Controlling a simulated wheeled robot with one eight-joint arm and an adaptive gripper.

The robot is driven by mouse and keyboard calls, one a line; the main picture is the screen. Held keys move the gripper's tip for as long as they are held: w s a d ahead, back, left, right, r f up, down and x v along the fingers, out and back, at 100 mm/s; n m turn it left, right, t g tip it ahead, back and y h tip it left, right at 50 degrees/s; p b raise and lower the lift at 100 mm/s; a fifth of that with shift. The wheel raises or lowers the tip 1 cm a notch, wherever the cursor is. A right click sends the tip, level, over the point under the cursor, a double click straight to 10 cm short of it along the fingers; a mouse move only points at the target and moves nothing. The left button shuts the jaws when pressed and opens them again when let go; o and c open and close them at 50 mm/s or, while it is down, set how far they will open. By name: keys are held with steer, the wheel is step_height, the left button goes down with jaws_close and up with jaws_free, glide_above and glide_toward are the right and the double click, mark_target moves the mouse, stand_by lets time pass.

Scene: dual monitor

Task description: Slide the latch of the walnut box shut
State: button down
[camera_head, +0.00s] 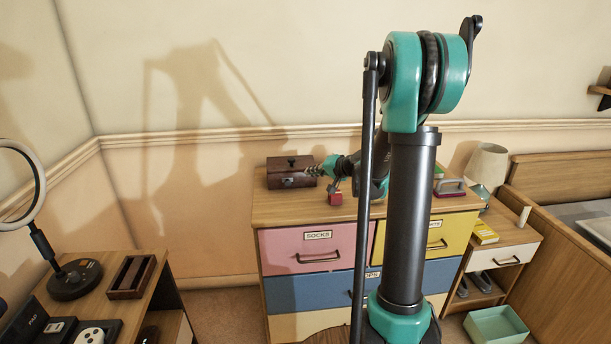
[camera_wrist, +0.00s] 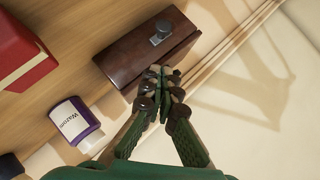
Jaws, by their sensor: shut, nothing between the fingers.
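The dark brown walnut box (camera_head: 280,181) sits closed on the left of the dresser top. It also shows in the wrist view (camera_wrist: 125,60), with a grey metal knob-like piece (camera_wrist: 160,33) on its upper face. A small dark fitting shows on its front in the head view; I cannot tell how its latch stands. My gripper (camera_head: 313,170) is at the box's right end. In the wrist view my gripper (camera_wrist: 164,72) has its fingertips together and empty, close against the box's edge. I cannot tell whether they touch it, and they hide part of that edge.
A red item (camera_head: 335,196) stands below my gripper. The lamp (camera_head: 487,165) is farther right.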

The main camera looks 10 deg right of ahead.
steer(key=shift+v, duration=2.75)
steer(key=shift+s+f, duration=0.1)
steer(key=s+f+n+g+h, duration=0.1)
steer(key=s+f, duration=0.3)
steer(key=s, duration=0.7)
steer(key=s+d+f+n+g+h, duration=0.1)
steer(key=s+f+n+g+h, duration=0.1)
steer(key=s, duration=0.9)
steer(key=s+d+f+n+g+h, duration=0.1)
steer(key=s+f+g+h, duration=0.1)
steer(key=s+f+h, duration=0.2)
steer(key=s+f, duration=0.3)
steer(key=s, duration=0.4)
steer(key=shift+f+g+h, duration=0.25)
steer(key=shift+g+h, duration=0.15)
